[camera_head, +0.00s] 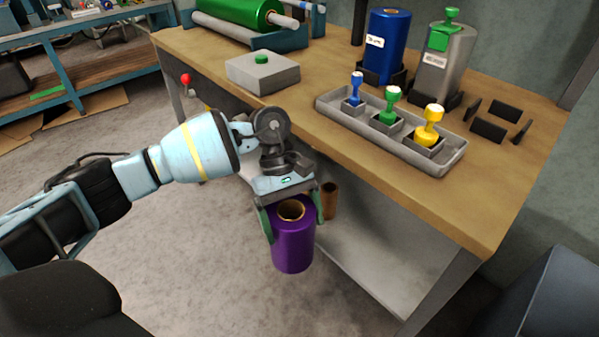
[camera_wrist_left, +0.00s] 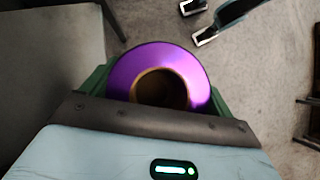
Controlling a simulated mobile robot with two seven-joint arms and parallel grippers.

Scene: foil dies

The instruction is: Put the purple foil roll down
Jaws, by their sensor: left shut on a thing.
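The purple foil roll (camera_head: 293,245) is upright in my left gripper (camera_head: 291,215), in front of the wooden workbench (camera_head: 420,190) and lower than its top. The gripper's green fingers close on the roll's two sides. In the left wrist view the roll (camera_wrist_left: 158,62) shows from above, with its brown core hole facing the camera and the fingers on both sides. No surface touches the roll's underside in view. My right gripper is not in view.
On the bench, a grey tray (camera_head: 455,161) holds blue, green and yellow stamps. A blue roll (camera_head: 385,50) and a grey roll (camera_head: 442,65) stand in dark holders, with empty dark brackets (camera_head: 489,130) to their right. A grey box with a green button (camera_head: 262,73) sits left. The bench's front strip is clear.

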